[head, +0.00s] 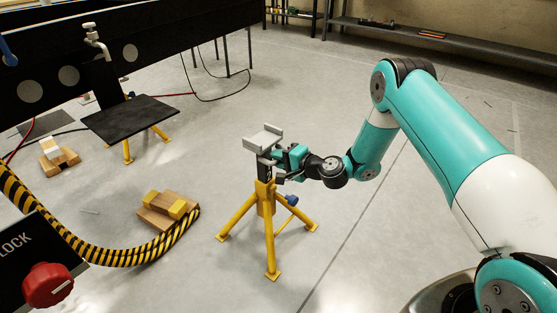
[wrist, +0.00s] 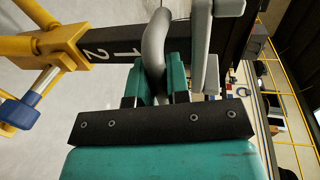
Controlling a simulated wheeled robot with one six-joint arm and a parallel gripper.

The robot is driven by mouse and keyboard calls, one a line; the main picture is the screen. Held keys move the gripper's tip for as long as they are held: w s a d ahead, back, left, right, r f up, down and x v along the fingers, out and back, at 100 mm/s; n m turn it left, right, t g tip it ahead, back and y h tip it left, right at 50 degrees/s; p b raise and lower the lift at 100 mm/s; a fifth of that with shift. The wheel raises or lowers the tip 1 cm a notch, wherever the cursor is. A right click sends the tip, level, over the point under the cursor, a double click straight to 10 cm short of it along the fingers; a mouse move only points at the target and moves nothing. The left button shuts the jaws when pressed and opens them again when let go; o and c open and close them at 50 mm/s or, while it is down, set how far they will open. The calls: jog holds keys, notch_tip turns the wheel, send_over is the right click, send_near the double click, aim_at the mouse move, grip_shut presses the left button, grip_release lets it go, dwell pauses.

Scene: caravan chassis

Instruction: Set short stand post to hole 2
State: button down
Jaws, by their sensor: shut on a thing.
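The short stand in the head view has a yellow tripod (head: 266,196) standing upright on the floor. Its black post (head: 264,172) rises from the collar and carries a grey U-shaped cradle (head: 262,138). My gripper (head: 284,163) is at the right side of the post, just below the cradle. In the wrist view its teal fingers are shut on a curved grey handle (wrist: 155,45) beside the post. White marks 2 and 1 show on the post (wrist: 110,48), with 2 nearer the yellow collar. A blue knob (wrist: 20,112) sits at the collar. The pin's seating is hidden.
The black chassis beam (head: 45,75) runs across the upper left. A black plate (head: 130,118) is there with yellow legs beneath. Wooden chocks (head: 168,211) lie left of the stand, near a striped hose (head: 130,255). Floor around the tripod is clear.

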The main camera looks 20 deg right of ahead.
jog(key=c, duration=1.4)
grip_release()
jog(key=b+v, duration=0.5)
jog(key=v, duration=1.2)
jog(key=shift+s+d, duration=0.1)
jog(key=shift+s, duration=0.15)
